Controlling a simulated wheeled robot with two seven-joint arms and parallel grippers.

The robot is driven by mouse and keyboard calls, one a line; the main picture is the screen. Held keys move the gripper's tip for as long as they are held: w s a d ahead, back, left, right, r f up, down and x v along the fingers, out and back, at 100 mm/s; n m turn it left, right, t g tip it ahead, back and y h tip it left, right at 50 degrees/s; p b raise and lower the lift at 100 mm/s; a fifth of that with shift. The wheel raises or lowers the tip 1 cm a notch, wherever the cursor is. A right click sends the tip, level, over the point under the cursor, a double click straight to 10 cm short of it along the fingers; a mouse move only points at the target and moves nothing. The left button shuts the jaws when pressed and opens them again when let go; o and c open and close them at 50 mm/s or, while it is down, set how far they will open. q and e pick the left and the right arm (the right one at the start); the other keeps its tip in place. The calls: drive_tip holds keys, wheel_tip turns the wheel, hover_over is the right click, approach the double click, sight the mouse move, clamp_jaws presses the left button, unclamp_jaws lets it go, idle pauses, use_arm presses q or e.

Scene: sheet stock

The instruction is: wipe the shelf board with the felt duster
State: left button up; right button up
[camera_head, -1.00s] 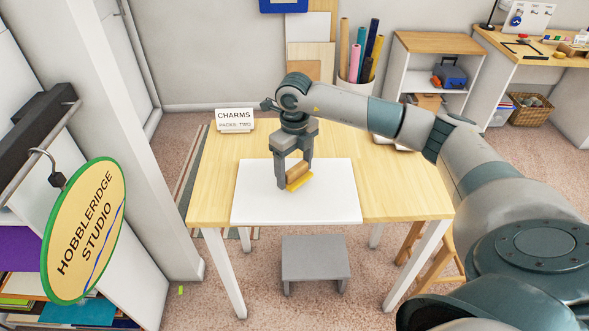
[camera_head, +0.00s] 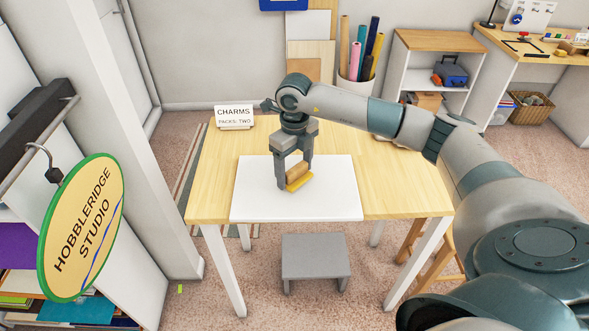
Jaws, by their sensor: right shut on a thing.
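The white shelf board (camera_head: 255,205) lies flat on the wooden table (camera_head: 400,195), along its front edge. The felt duster (camera_head: 298,175), a wooden block with a yellow felt base, is low over the middle of the board. It seems to rest on the board. My right gripper (camera_head: 294,176) comes from above and is shut on the duster's wooden block. Part of the block is hidden behind the fingers. My left gripper is not in view.
A round "HOBBLERIDGE STUDIO" sign (camera_head: 82,228) hangs at the left. A grey step stool (camera_head: 316,258) is below the table. The table's left side is clear.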

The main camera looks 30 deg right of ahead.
sight(239, 205)
drive_tip(key=shift+f+b, duration=0.6)
drive_tip(key=shift+f, duration=0.2)
drive_tip(key=shift+r, duration=0.1)
drive_tip(key=shift+a, duration=0.15)
drive_tip(key=shift+w+a, duration=0.2)
drive_tip(key=shift+a, duration=1.9)
drive_tip(key=shift+w+a, duration=0.15)
drive_tip(key=shift+a, duration=1.9)
drive_tip(key=shift+w+a+b, duration=0.2)
drive_tip(key=shift+a, duration=1.85)
drive_tip(key=shift+w+a+b, duration=0.2)
drive_tip(key=shift+a, duration=1.85)
drive_tip(key=shift+d, duration=0.1)
